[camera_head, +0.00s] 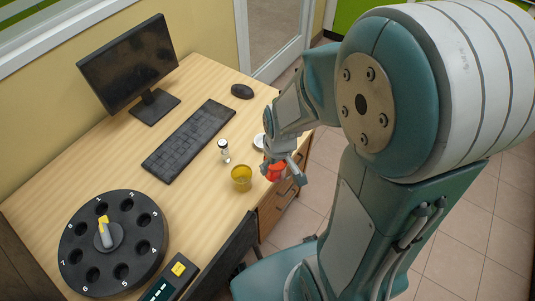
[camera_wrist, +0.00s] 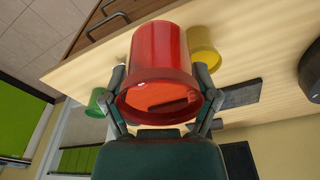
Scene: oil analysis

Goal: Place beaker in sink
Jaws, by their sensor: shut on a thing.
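My gripper (camera_head: 280,166) is shut on a red beaker (camera_head: 274,172), near the right edge of the wooden desk. In the wrist view, the two fingers of my gripper (camera_wrist: 161,82) clasp the sides of the red beaker (camera_wrist: 160,50), whose open rim faces the camera. In the head view, my gripper hides part of the beaker. A yellow see-through beaker (camera_head: 241,180) stands on the desk just left of my gripper and also shows in the wrist view (camera_wrist: 205,42). No sink is visible.
The desk (camera_head: 205,205) carries a monitor (camera_head: 128,62), keyboard (camera_head: 188,140), mouse (camera_head: 242,91), small vial (camera_head: 225,151), black numbered carousel (camera_head: 128,276) and a dark device (camera_head: 172,280). A green cup (camera_wrist: 97,103) shows in the wrist view.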

